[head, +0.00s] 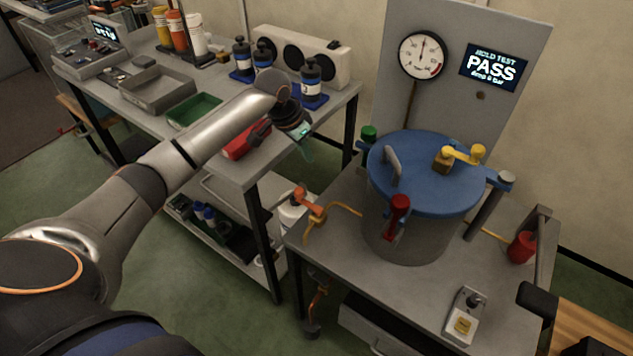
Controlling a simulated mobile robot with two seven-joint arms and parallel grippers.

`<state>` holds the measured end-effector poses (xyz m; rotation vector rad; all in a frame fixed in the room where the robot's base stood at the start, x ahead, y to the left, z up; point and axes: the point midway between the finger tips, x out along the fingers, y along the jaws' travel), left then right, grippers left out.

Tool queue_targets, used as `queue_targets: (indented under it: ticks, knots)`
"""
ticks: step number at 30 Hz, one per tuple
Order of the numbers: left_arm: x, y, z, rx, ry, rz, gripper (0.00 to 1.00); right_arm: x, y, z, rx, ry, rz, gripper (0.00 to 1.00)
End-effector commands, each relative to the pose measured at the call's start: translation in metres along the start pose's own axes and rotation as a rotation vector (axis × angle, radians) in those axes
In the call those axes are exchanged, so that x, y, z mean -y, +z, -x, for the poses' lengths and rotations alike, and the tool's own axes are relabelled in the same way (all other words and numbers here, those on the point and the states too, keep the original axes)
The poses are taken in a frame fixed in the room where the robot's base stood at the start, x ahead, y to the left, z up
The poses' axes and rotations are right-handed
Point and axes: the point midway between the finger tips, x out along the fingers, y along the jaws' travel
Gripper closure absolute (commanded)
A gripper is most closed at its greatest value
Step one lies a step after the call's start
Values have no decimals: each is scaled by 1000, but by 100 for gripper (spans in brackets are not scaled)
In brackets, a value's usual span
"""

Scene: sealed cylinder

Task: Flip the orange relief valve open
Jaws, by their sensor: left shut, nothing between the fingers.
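The orange relief valve (311,206) is at the left end of the metal bench, on a thin yellow line running toward the grey cylinder (405,235). Its orange handle reaches up and left from its body. My left gripper (306,150) is shut and empty. In the picture it appears above the valve, apart from it, near the corner of the other table. My right gripper does not show.
A gauge (421,55) and a screen (494,68) reading "HOLD TEST PASS" are on the back panel.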

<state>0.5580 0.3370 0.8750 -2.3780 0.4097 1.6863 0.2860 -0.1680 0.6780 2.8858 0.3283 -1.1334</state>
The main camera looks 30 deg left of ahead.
Motion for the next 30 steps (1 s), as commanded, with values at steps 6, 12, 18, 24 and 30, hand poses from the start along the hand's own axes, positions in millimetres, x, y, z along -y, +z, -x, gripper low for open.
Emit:
queue_targets:
  ticks: [6,12,18,24,30]
  knots:
    - [1,0,1,2,0,1,100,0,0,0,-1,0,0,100]
    - [0,0,-2,2,1,1,100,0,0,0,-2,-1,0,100]
    - [-1,1,-29,4,3,3,100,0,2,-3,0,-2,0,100]
    - [0,0,-69,3,3,2,100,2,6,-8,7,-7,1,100]
    - [0,0,-101,1,1,2,100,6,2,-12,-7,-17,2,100]
